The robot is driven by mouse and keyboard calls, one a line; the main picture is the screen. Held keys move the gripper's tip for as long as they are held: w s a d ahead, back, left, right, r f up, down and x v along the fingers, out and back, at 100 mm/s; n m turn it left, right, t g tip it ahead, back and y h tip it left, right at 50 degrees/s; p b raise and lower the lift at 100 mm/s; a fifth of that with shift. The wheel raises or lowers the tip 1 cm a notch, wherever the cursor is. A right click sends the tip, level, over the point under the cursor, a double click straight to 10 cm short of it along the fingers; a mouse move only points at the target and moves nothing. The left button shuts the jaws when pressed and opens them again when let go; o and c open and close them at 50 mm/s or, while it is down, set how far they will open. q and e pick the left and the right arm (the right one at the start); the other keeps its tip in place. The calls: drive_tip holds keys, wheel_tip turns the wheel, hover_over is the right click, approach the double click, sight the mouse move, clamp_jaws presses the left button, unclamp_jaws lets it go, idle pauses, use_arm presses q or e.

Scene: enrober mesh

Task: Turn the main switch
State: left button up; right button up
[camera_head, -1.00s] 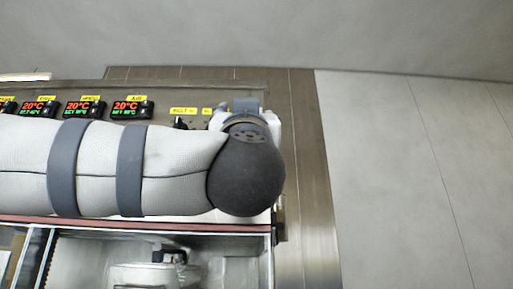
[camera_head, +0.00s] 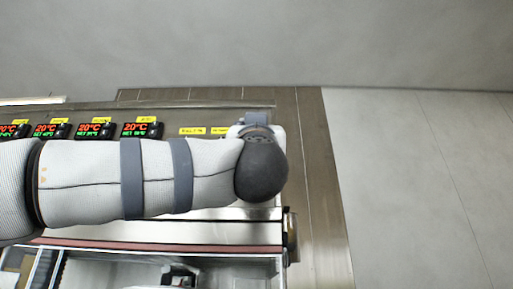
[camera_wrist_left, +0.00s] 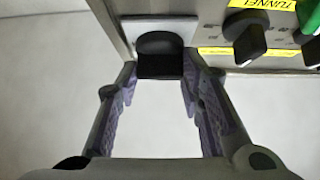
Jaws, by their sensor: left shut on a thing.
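The main switch (camera_wrist_left: 160,44) shows in the left wrist view as a dark rounded knob on a light grey square plate. It sits at the edge of a metal control panel (camera_wrist_left: 215,15). My left gripper (camera_wrist_left: 160,72) has its two fingers on either side of the knob and is shut on it. In the head view my left arm reaches in from the left and its dark round joint hides the gripper and the switch. My right gripper is in neither view.
A black knob (camera_wrist_left: 246,38) under a yellow TUNNEL label and a green knob (camera_wrist_left: 307,18) are right of the switch. Several temperature displays (camera_head: 142,130) line the panel. A glass-sided machine section (camera_head: 120,270) lies below my arm. The floor at right is clear.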

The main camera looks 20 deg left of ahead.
use_arm(q)
drive_tip(key=shift+n+y, duration=0.4)
drive_tip(key=shift+y, duration=0.1)
drive_tip(key=shift+w+d+n+g+y, duration=0.1)
drive_tip(key=shift+n+g+y, duration=1.35)
drive_tip(key=shift+n, duration=0.9)
drive_tip(key=shift+d+n+g+y, duration=0.1)
drive_tip(key=shift+n+g+y, duration=1.4)
drive_tip(key=shift+n, duration=0.8)
drive_tip(key=shift+w+d+n+g+y, duration=0.1)
drive_tip(key=shift+n+g+y, duration=1.05)
drive_tip(key=shift+n+y, duration=0.9)
drive_tip(key=shift+n, duration=0.4)
drive_tip(key=o, duration=1.2)
drive_tip(key=shift+c, duration=0.2)
drive_tip(key=shift+r+m+h, duration=0.1)
drive_tip(key=shift+m+h, duration=0.2)
drive_tip(key=shift+m, duration=0.1)
